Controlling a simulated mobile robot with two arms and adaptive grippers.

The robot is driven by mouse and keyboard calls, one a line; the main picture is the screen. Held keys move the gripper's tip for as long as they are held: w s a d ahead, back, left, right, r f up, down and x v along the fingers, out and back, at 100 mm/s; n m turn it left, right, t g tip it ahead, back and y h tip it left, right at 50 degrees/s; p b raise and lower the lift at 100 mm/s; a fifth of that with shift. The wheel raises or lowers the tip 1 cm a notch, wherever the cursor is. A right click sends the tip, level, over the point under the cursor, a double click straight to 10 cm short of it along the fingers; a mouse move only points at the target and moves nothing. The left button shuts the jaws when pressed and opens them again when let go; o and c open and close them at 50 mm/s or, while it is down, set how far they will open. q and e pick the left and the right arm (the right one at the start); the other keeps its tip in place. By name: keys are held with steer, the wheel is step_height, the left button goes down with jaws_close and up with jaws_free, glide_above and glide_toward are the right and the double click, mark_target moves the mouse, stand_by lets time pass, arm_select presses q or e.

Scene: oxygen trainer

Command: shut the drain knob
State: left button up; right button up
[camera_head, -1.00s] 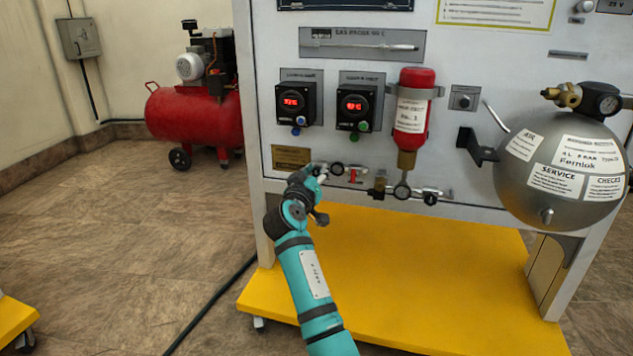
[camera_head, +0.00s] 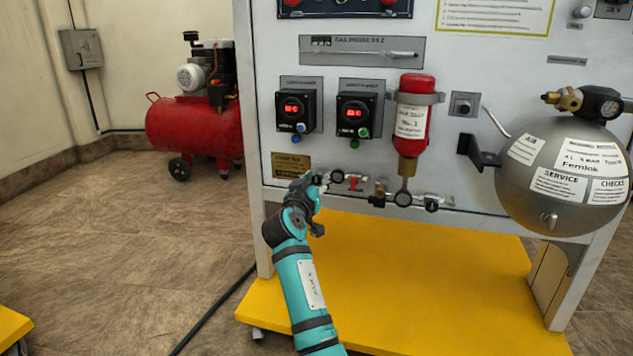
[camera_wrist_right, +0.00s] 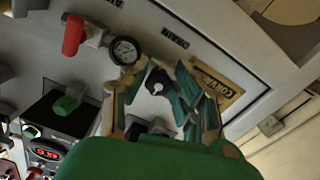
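In the right wrist view, a small black drain knob (camera_wrist_right: 155,80) sits on the grey panel near the printed word DRAIN. My right gripper (camera_wrist_right: 158,88) is open, with one finger on each side of the knob; I cannot tell whether either finger touches it. In the head view my right gripper (camera_head: 310,187) is at the panel's lower left, at the left end of the pipe row, and largely hides the knob. My left gripper is not in view.
A round gauge (camera_wrist_right: 124,50) and a red valve handle (camera_wrist_right: 73,35) sit close beside the knob. A brass plate (camera_head: 291,165) is just above my gripper in the head view. The red cylinder (camera_head: 414,112) and grey tank (camera_head: 560,176) are farther right. A yellow base (camera_head: 400,280) lies below.

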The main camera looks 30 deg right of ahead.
steer(key=o, duration=0.3)
steer(key=shift+a+r, duration=0.1)
steer(key=v, duration=0.7)
steer(key=shift+s, duration=0.2)
